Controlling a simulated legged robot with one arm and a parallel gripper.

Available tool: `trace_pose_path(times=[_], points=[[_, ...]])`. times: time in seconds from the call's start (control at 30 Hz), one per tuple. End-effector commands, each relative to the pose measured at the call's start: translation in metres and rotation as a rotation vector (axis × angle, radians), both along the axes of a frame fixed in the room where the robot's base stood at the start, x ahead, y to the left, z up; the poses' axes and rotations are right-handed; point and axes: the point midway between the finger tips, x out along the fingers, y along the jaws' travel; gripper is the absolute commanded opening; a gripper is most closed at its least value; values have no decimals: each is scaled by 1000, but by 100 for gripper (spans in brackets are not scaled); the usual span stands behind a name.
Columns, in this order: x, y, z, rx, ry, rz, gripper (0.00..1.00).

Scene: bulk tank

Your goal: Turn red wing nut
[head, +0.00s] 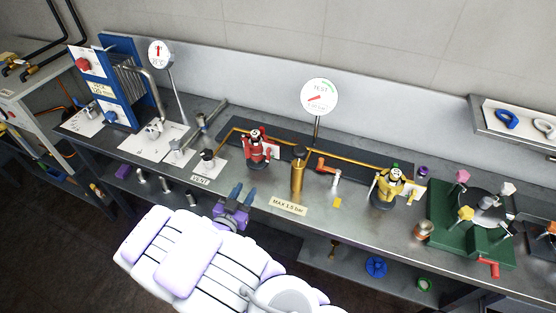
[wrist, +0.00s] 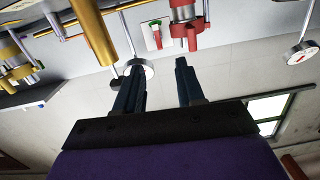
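The red wing nut cannot be singled out for certain. A small red part (head: 488,267) sits at the front corner of a green block (head: 440,215) at the right of the bench. Pink (head: 461,177), pale (head: 507,188) and yellow (head: 466,213) knobs stand around a round metal cover on that block. My gripper (head: 243,191) is over the front edge of the bench, well left of the green block. In the wrist view my gripper (wrist: 160,68) has two dark blue fingers apart with nothing between them. The green block is not seen there.
A red valve fitting (head: 256,148), a brass cylinder (head: 298,175) and a yellow valve fitting (head: 386,187) stand along the bench. A round test gauge (head: 319,97) rises behind. A lower shelf (head: 340,262) holds a blue handwheel (head: 376,267). A wall shelf (head: 515,125) is at the right.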

Motion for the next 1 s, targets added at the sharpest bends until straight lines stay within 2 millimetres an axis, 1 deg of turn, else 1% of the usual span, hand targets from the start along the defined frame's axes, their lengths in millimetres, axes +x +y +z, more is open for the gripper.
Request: trace_pose_path(times=[0.07,0.17,0.27,0.33,0.47,0.6,1.0], points=[[-7,3,-3,-41,-36,-4,38],[-10,4,-1,-61,-62,-9,38],[-6,2,0,-64,-69,-11,38],[-1,-2,0,-61,-68,-12,38],[15,-12,0,-56,-67,-14,38],[35,-20,0,-55,-68,-15,38],[91,-35,-2,-59,-66,-13,38]])
